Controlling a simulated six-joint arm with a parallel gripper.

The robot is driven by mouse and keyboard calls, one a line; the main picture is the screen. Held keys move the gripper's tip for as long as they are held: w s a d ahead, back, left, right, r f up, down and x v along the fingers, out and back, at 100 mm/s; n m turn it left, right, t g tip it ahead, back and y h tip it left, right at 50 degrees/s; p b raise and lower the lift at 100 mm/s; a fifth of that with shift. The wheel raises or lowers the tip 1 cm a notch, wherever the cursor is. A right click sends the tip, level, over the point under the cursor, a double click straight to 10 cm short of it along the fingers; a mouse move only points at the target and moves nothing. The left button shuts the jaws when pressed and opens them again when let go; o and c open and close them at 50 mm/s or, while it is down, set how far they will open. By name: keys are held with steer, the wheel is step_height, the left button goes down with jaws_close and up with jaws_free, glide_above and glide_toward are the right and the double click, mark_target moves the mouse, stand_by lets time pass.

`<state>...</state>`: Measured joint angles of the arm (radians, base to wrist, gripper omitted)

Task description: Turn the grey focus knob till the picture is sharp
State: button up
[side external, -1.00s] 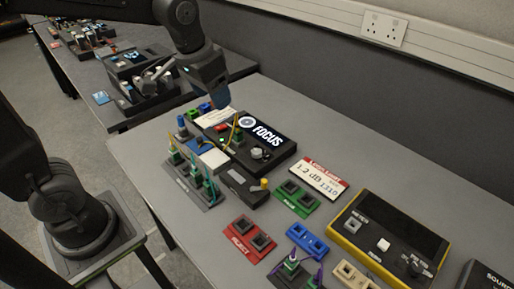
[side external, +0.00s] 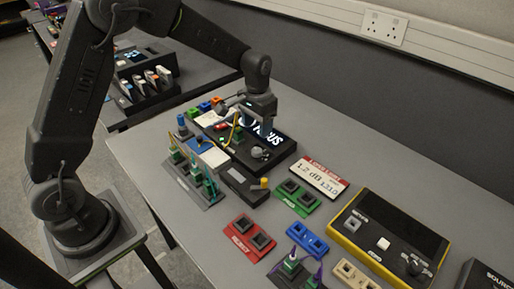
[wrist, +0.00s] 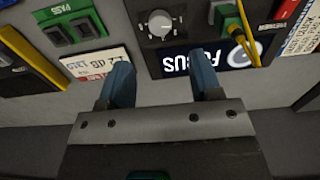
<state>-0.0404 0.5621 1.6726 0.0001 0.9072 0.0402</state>
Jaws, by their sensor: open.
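The grey focus knob (wrist: 160,24) is a round dial on the black scope box, near the top middle of the wrist view. In the side external view the knob (side external: 259,153) sits on the right part of the box. The screen (wrist: 207,57) beside it shows the word FOCUS in white with a ring picture; its letters look sharp. My gripper (wrist: 163,72) is open and empty, its two blue fingers apart. In the side external view it hangs over the box, covering part of the screen. The knob lies ahead of the fingertips, not between them.
A yellow cable (wrist: 243,32) runs from a green plug beside the screen. A white loss-limit card (side external: 319,179) and a green PASS holder (side external: 297,198) lie right of the box. A yellow-edged meter (side external: 390,236) stands farther right. Bare table lies between box and wall.

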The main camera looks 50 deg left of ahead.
mark_target(257, 150)
step_height(257, 150, down, 9)
steer(key=shift+r, duration=0.1)
steer(key=shift+c, duration=0.3)
steer(key=c, duration=0.9)
steer(key=m, duration=0.4)
steer(key=shift+m, duration=1.8)
